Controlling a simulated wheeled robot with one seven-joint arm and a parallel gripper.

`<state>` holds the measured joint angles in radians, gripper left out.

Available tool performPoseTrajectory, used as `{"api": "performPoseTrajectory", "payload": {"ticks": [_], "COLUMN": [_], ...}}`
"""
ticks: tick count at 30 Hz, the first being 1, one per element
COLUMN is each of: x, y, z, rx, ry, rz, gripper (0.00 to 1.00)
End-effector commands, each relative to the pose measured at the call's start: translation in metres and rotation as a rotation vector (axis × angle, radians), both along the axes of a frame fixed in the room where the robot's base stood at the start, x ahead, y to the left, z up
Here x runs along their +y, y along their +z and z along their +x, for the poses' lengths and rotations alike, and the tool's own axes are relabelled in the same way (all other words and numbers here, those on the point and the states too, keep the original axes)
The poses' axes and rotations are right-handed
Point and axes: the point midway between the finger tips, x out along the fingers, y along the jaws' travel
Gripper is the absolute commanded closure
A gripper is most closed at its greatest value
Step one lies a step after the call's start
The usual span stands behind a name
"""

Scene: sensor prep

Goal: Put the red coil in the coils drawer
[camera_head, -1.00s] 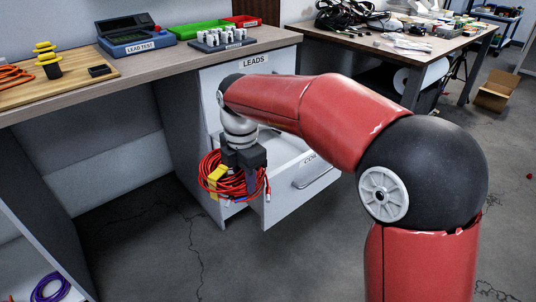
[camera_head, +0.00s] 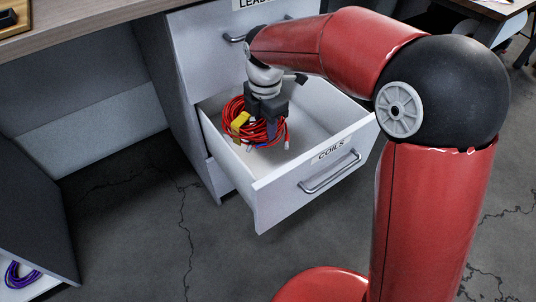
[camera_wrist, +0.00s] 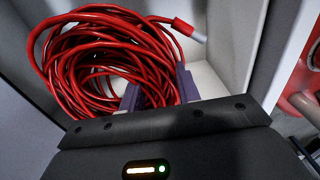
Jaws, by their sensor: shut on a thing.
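The red coil (camera_head: 258,124) is a looped red cable with a yellow tag, inside the open coils drawer (camera_head: 318,157) at its left side in the head view. My gripper (camera_head: 268,126) points down into the drawer and is shut on the coil. In the wrist view the coil (camera_wrist: 105,60) lies between and around the fingers (camera_wrist: 155,92), with a grey-tipped cable end (camera_wrist: 190,30) beside the drawer wall. Whether the coil touches the drawer floor I cannot tell.
The leads drawer (camera_head: 215,50) above is shut. The right and back parts of the coils drawer are bare. A purple coil (camera_head: 20,275) lies on a low shelf at bottom left. The desk top (camera_head: 90,18) is above left.

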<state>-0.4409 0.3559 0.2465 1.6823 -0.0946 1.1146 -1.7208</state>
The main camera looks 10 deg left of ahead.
Motion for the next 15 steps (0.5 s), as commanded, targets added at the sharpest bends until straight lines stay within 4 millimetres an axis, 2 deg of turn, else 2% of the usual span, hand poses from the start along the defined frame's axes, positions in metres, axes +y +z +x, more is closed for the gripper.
{"api": "performPoseTrajectory", "payload": {"ticks": [1,3,9,15], "x": [0.000,0.000,0.000,0.000], "y": [-0.016,-0.035,-0.083,-0.107], "z": [-0.001,-0.001,-0.001,0.000], "rx": [0.002,0.003,0.001,-0.001], "ry": [0.001,0.001,0.001,0.000], "rz": [-0.002,-0.002,-0.002,0.000], "gripper": [1.00,1.00,1.00,1.00]}}
